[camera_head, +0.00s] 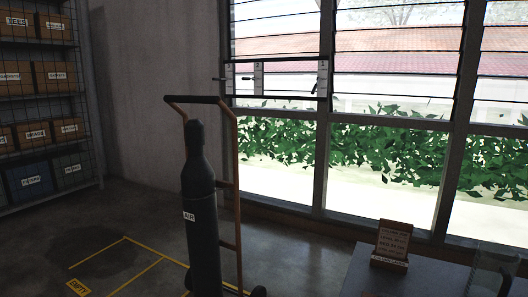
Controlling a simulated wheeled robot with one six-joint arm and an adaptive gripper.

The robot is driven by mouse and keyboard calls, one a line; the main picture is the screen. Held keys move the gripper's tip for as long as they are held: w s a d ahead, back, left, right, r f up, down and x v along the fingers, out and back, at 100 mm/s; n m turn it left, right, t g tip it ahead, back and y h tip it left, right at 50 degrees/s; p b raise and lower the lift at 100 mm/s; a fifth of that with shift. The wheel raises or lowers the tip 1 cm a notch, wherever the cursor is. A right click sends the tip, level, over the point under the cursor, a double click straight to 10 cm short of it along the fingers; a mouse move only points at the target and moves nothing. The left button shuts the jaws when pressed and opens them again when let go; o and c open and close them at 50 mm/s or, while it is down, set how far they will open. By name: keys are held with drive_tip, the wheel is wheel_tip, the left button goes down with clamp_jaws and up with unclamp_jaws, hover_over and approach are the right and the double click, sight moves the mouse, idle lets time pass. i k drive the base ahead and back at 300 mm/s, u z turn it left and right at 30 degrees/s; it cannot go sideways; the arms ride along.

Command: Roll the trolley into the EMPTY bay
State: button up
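The trolley (237,200) stands upright in the middle of the view, with an orange-brown frame and a dark handle bar (193,100) across its top. It carries a tall dark cylinder (203,235) marked "AIR". Yellow floor lines (130,280) mark a bay at the lower left, with a yellow label reading "EMPTY" (78,288). The floor inside the visible part of this bay is bare. The trolley stands to the right of that label. My gripper is not in view.
A shelf rack (45,110) with labelled boxes stands along the left wall. A table (365,275) with a small wooden sign (392,245) is at the lower right. Louvred windows fill the back right. Bare floor (130,215) lies between rack and trolley.

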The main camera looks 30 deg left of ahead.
sight(199, 183)
drive_tip(key=u, duration=1.25)
drive_tip(key=k, duration=0.65)
drive_tip(key=u, duration=0.65)
drive_tip(key=i, duration=1.55)
drive_tip(key=u, duration=0.4)
